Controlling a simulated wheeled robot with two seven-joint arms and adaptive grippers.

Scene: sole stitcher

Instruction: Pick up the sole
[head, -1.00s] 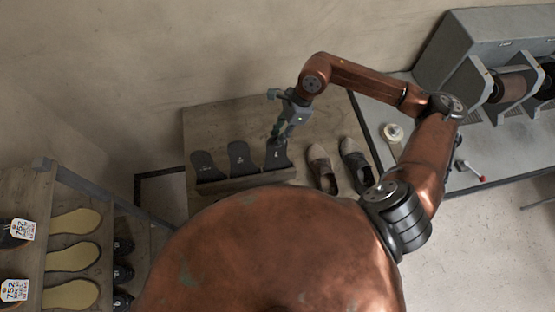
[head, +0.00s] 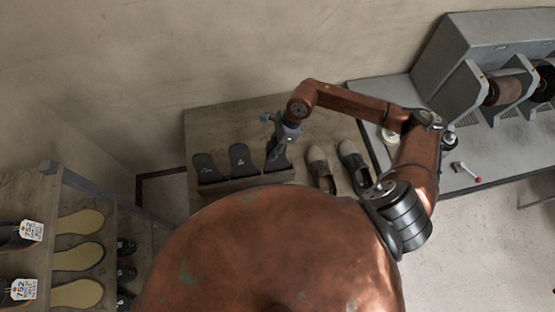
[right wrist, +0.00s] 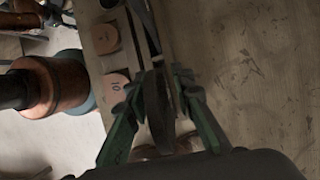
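Three dark soles stand in a row in a wooden rack (head: 240,183) on a wooden table: a left one (head: 206,167), a middle one (head: 241,158) and a right one (head: 278,163). My right gripper (head: 279,146) is over the upper part of the right sole and hides some of it. In the right wrist view, the right gripper (right wrist: 160,88) has its green fingers on either side of a dark sole (right wrist: 159,112) seen nearly edge-on. The fingers look apart, with a narrow gap beside the sole. My left gripper is not in view.
A pair of shoes (head: 321,170) stands right of the rack. A grey machine bench (head: 490,140) is at the right. A shelf at the lower left holds tan soles (head: 78,257) and tagged shoes (head: 18,236). A wall runs behind the table.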

